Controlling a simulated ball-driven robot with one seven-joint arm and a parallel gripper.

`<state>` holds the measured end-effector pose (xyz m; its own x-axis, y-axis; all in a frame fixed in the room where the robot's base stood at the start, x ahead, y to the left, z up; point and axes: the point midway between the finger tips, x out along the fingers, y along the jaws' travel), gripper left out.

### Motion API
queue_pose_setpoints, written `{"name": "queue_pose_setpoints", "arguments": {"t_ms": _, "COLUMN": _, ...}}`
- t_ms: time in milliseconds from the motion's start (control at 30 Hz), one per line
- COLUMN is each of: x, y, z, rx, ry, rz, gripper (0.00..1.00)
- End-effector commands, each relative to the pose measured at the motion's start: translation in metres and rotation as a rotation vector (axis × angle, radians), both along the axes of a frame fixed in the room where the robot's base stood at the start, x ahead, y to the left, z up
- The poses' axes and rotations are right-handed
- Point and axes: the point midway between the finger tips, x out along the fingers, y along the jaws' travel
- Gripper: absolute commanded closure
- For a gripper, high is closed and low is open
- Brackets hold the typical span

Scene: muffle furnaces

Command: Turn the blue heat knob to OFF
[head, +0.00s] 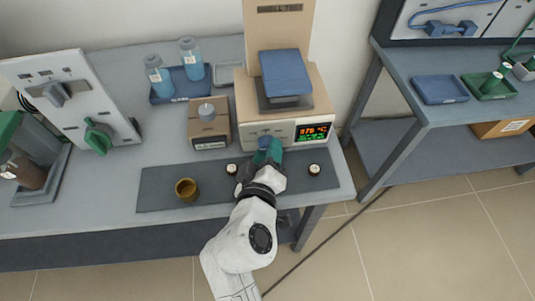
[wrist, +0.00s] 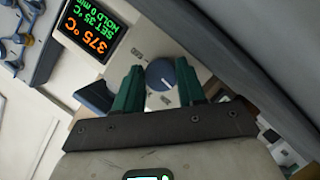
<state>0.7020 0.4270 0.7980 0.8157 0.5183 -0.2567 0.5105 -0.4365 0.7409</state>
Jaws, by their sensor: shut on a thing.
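The blue heat knob (head: 265,142) is on the front panel of the beige furnace with the blue door (head: 286,73), left of its lit display. In the wrist view the round knob (wrist: 160,73) sits between my two green fingers, on a pale panel with small markings that I cannot read. My gripper (head: 267,154) reaches the panel from the front and is shut on the knob; it also shows in the wrist view (wrist: 160,88). The display (wrist: 92,28) shows 375 °C in orange and SET 35 °C, HOLD 0 min in green. My fingers hide the knob's sides.
A brass cup (head: 187,189) and two small round dark-rimmed pieces (head: 314,169) are on the dark mat (head: 155,190). A small beige box (head: 208,125) stands left of the furnace. A white panel with a green lever (head: 98,137) is at far left.

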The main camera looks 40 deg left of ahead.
Motion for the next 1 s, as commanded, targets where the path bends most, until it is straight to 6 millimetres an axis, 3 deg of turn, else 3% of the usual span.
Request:
{"name": "queue_pose_setpoints", "arguments": {"t_ms": 533, "x": -0.0003, "y": 0.0004, "z": -0.0002, "rx": -0.019, "ry": -0.020, "rz": 0.001, "gripper": 0.91}}
{"name": "queue_pose_setpoints", "arguments": {"t_ms": 567, "x": -0.0003, "y": 0.0004, "z": -0.0002, "rx": -0.018, "ry": -0.021, "rz": 0.002, "gripper": 0.59}}
{"name": "queue_pose_setpoints", "arguments": {"t_ms": 800, "x": -0.0004, "y": 0.0004, "z": -0.0003, "rx": -0.018, "ry": -0.020, "rz": 0.001, "gripper": 0.36}}
{"name": "queue_pose_setpoints", "arguments": {"t_ms": 1000, "x": -0.0009, "y": 0.0006, "z": -0.0015, "rx": -0.018, "ry": -0.018, "rz": 0.002, "gripper": 0.35}}
